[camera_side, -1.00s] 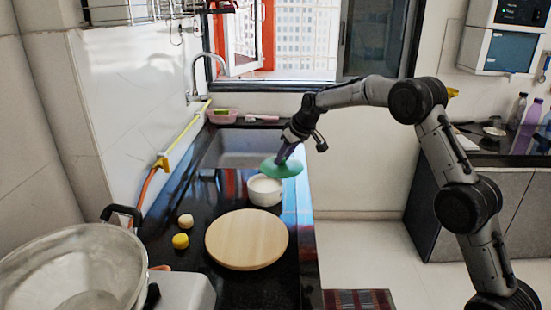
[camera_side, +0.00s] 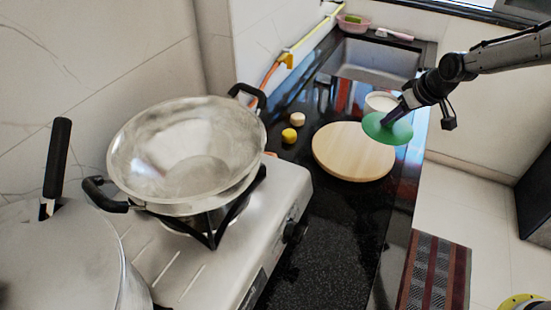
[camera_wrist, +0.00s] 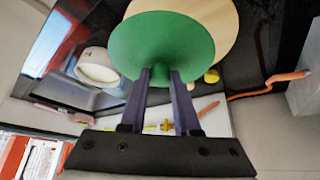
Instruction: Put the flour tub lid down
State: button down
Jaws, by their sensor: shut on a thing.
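The flour tub lid is a green disc (camera_side: 388,129), held a little tilted above the counter near the right edge of the round wooden board (camera_side: 352,160). My gripper (camera_side: 394,116) is shut on the lid from above. In the wrist view the lid (camera_wrist: 160,45) fills the top middle, between the tips of the purple fingers of my gripper (camera_wrist: 161,72). The white flour tub (camera_side: 376,101) stands open behind the lid, partly hidden by it. In the wrist view the tub (camera_wrist: 97,68) is left of the lid, and the board (camera_wrist: 222,22) is partly covered by it.
A yellow piece (camera_side: 289,135) and a pale piece (camera_side: 297,119) lie left of the board. A large metal pan (camera_side: 185,150) sits on the white stove (camera_side: 285,190). The black counter in front of the board (camera_side: 335,225) is clear. The sink (camera_side: 375,62) is behind.

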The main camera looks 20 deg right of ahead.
jog(key=s+a+f+n, duration=0.1)
jog(key=s+a+f, duration=0.2)
jog(key=s, duration=0.3)
jog(key=s+a+f+n+y, duration=0.1)
jog(key=s+a+f, duration=0.2)
jog(key=s+a, duration=0.2)
jog(key=s+a+f+n, duration=0.1)
jog(key=s+a+f, duration=0.2)
jog(key=s+a, duration=0.3)
jog(key=shift+s+a+f+y, duration=0.25)
jog(key=shift+s+f+y, duration=0.05)
jog(key=shift+f, duration=0.1)
jog(key=shift+w+a+f+n, duration=0.1)
jog(key=shift+w+a+n, duration=0.2)
jog(key=shift+w, duration=0.1)
jog(key=w+a, duration=0.4)
jog(key=w, duration=0.5)
jog(key=w+a, duration=0.3)
jog(key=w, duration=0.7)
jog(key=w+a, duration=0.4)
jog(key=w, duration=0.5)
jog(key=shift+w+a, duration=0.25)
jog(key=shift+a, duration=0.05)
jog(key=shift+f, duration=1.75)
jog(key=shift+f, duration=0.1)
jog(key=c, duration=0.6)
grip_release()
jog(key=shift+c, duration=0.2)
